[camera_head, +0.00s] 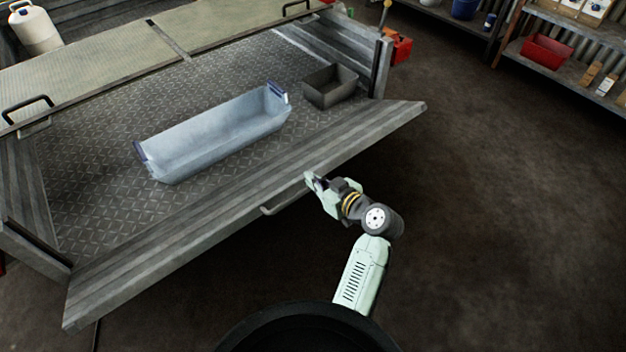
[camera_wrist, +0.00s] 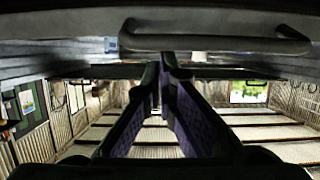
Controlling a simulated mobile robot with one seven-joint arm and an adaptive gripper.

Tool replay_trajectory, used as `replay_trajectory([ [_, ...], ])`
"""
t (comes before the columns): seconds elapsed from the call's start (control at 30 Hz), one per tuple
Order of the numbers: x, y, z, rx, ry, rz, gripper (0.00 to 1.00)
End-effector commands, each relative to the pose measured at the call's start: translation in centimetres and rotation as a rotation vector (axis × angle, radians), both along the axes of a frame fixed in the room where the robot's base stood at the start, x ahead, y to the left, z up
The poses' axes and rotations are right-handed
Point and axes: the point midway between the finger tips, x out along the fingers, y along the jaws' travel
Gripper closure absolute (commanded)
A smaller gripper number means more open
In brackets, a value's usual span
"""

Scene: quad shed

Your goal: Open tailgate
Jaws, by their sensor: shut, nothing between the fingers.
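The grey ribbed tailgate (camera_head: 235,210) is tilted outward and down from the truck bed, its outer edge toward me. A bar handle (camera_head: 285,198) sits on its outer side and shows across the top of the wrist view (camera_wrist: 215,38). My gripper (camera_head: 312,180) is at the tailgate's outer edge, close to the right end of the handle. In the wrist view my gripper (camera_wrist: 166,62) has its fingertips together, empty, just below the handle and not around it. Whether the fingers touch the tailgate I cannot tell.
A blue-grey tub (camera_head: 215,135) and a small dark box (camera_head: 330,85) stand on the bed's tread plate. A shelf with a red bin (camera_head: 547,52) stands at the upper right. A red can (camera_head: 398,48) is behind the bed. The floor (camera_head: 480,200) at right is clear.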

Motion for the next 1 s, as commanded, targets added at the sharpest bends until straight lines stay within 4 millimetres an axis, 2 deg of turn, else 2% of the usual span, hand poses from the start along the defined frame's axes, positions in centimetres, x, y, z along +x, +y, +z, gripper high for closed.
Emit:
replay_trajectory([
  [0.03,-0.2,-0.2,-1.7,0.009,-0.008,-0.002,1.0],
  [0.43,-2.1,-1.5,-5.8,0.05,-0.068,-0.001,1.0],
  [0.6,-2.4,-1.7,-6.3,0.05,-0.068,-0.001,1.0],
  [1.0,-2.3,-1.7,-6.0,0.049,-0.068,0.0,1.0],
])
